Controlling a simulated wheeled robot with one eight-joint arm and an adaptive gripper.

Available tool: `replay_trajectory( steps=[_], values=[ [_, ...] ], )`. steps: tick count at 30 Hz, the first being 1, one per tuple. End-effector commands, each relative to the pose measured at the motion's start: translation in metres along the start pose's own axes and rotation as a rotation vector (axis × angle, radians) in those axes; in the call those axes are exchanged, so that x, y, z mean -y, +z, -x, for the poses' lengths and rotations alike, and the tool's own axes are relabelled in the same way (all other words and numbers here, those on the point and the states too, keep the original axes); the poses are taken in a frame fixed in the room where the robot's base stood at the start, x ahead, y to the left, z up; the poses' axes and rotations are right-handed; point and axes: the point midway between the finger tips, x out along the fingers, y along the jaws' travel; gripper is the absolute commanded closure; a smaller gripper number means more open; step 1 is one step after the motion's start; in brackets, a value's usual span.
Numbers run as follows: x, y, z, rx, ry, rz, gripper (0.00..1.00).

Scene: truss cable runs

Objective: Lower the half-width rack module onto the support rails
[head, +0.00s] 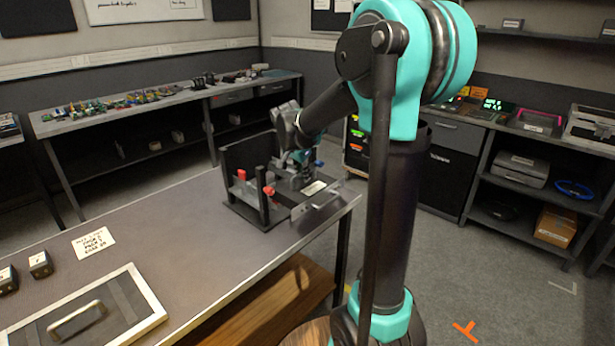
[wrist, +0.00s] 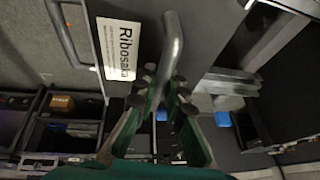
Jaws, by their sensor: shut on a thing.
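The rack module (wrist: 205,30) is a dark grey box with a white "Ribosaka" label (wrist: 119,48) and a silver bar handle (wrist: 172,50) in the wrist view. My gripper (wrist: 163,88) is shut on the handle's lower end. In the head view my gripper (head: 297,158) is over the right part of a black open frame (head: 264,212) on the table, mostly hiding the module. Silver metal pieces (wrist: 230,82), possibly support rails, show right of the handle in the wrist view. Whether the module touches the rails is hidden.
Red knobs (head: 241,175) stand on the frame's left side. Black uprights rise around it. A loose silver bracket (head: 315,206) is at the table's right edge. A note card (head: 93,242) and a framed panel (head: 150,290) lie at left. The table (head: 190,240) between is clear.

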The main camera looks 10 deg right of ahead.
Motion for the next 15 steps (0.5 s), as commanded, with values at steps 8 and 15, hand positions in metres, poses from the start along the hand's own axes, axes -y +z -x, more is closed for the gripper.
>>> replay_trajectory(
  steps=[8, 15],
  values=[
    [0.019, 0.001, -0.002, -0.001, 0.000, 0.002, 1.00],
    [0.035, 0.001, -0.004, -0.001, 0.000, 0.001, 1.00]
  ],
)
